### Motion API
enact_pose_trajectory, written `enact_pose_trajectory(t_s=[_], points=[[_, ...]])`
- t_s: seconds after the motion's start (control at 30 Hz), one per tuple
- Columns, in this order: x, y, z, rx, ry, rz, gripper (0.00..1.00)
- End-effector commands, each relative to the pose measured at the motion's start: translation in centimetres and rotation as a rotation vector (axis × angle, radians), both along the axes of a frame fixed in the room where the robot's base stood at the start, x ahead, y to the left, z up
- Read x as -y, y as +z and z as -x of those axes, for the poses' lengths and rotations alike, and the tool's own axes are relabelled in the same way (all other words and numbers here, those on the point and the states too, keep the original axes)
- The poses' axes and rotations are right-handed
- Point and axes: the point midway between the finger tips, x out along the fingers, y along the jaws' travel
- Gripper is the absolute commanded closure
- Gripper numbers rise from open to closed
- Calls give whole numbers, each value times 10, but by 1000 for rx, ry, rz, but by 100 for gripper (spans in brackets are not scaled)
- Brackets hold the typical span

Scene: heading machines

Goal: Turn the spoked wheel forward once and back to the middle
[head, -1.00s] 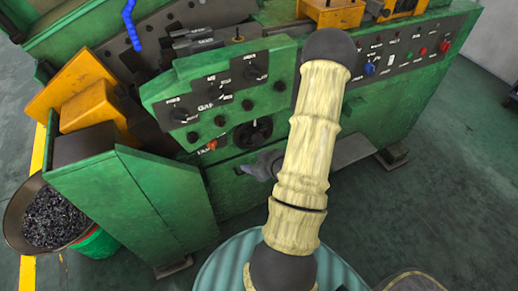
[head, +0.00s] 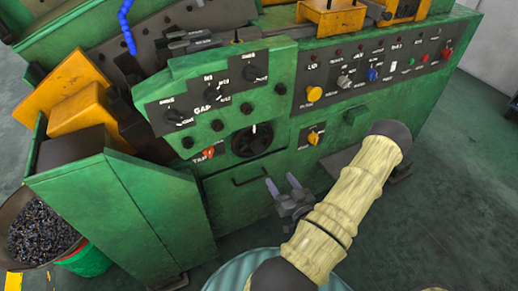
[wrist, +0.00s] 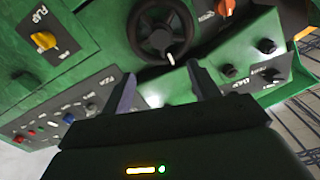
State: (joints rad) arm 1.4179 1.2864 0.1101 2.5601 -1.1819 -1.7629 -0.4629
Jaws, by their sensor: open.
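The black spoked wheel (head: 252,140) sits on the green machine front, below the sloped knob panel, with a small white mark or handle at its upper rim. In the wrist view the wheel (wrist: 163,28) shows upside down at the top, its white part pointing toward my gripper. My gripper (head: 281,181) is open and empty, below and to the right of the wheel and apart from it. In the wrist view my gripper (wrist: 161,74) has its two fingers spread, with the wheel beyond the fingertips.
An orange-red switch (head: 208,153) is left of the wheel, and a yellow knob (head: 313,137) is right of it. A black pull handle (head: 252,175) is below. Several knobs line the sloped panel (head: 220,97) above. A chip bin (head: 45,228) stands at the left.

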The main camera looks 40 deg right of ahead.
Motion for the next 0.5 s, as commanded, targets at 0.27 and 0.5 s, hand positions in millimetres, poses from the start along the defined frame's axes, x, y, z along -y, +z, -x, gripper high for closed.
enact_pose_trajectory(t_s=[0.27,0.5], points=[[8,-5,-37,0,4,6,39],[15,-5,-60,0,1,6,39]])
